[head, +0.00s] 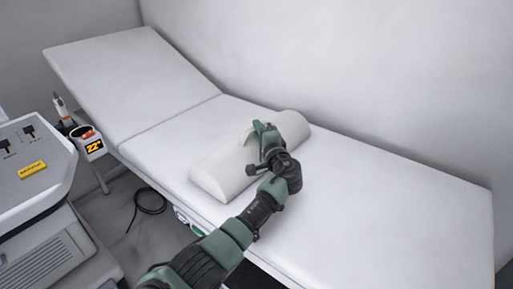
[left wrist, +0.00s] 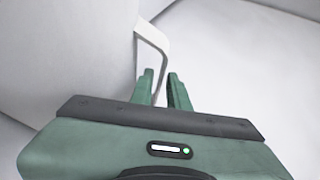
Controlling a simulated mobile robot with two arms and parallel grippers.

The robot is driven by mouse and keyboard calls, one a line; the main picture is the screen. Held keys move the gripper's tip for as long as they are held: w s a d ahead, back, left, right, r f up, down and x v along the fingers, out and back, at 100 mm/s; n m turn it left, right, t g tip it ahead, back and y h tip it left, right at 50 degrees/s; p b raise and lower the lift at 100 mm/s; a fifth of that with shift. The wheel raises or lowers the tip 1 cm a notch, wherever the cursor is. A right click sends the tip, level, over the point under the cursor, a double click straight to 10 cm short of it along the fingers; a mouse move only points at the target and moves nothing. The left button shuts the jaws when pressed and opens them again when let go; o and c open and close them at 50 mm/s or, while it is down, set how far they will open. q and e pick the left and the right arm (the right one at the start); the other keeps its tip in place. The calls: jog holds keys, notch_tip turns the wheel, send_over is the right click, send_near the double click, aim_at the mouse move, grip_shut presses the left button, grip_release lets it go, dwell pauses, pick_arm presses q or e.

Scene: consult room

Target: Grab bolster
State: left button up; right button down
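The bolster (head: 225,172) is a white half-round cushion lying flat side down on the exam couch. A pale strap-like handle (left wrist: 155,42) stands out from its side in the left wrist view, where the bolster (left wrist: 75,60) fills the upper left. My left gripper (head: 264,128) is over the bolster's middle and hides part of it. In the left wrist view, its green fingertips (left wrist: 163,80) are a small gap apart, with the lower part of the handle running down between them. I see no clear contact on both sides. My right gripper is not in view.
The white exam couch (head: 400,205) has a raised backrest (head: 130,75) at the left and a bare surface at the right. A wall runs behind it. A grey device cart (head: 35,200) stands at the lower left, with a black cable (head: 150,202) on the floor.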

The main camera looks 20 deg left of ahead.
pick_arm(q)
grip_shut()
jog(key=shift+f, duration=0.1)
dwell(1.1)
